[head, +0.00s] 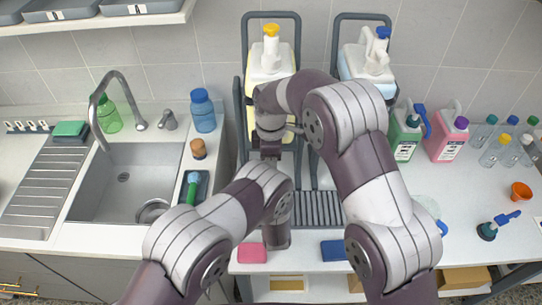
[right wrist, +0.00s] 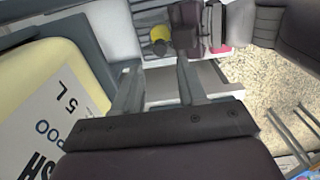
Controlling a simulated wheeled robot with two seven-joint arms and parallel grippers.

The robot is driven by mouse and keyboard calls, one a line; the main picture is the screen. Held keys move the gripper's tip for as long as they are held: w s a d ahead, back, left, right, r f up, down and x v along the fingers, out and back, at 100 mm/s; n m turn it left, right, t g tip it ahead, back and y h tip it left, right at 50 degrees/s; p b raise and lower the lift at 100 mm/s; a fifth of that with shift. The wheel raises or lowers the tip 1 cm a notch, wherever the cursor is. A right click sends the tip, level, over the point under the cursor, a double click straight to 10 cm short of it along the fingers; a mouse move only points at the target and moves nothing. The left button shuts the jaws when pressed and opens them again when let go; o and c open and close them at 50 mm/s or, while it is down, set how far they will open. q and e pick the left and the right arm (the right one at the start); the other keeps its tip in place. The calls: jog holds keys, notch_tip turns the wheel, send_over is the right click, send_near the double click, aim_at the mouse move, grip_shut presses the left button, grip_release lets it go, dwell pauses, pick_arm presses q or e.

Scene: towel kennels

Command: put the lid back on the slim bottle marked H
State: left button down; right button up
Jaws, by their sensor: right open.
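A yellow canister (head: 268,62) and a white canister (head: 362,70) stand in racks. Green (head: 404,135) and pink (head: 446,140) jugs, an orange cup (head: 521,192) and a blue-handled tool (head: 497,226) are on the right. A sink (head: 125,185) is left.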

notch_tip(320, 180, down, 7)
jog(key=shift+r, duration=0.15)
grip_shut()
jog(key=m, duration=0.5)
jog(key=shift+m, duration=0.3)
jog(key=m, duration=0.9)
jog(key=shift+o, duration=0.8)
grip_release()
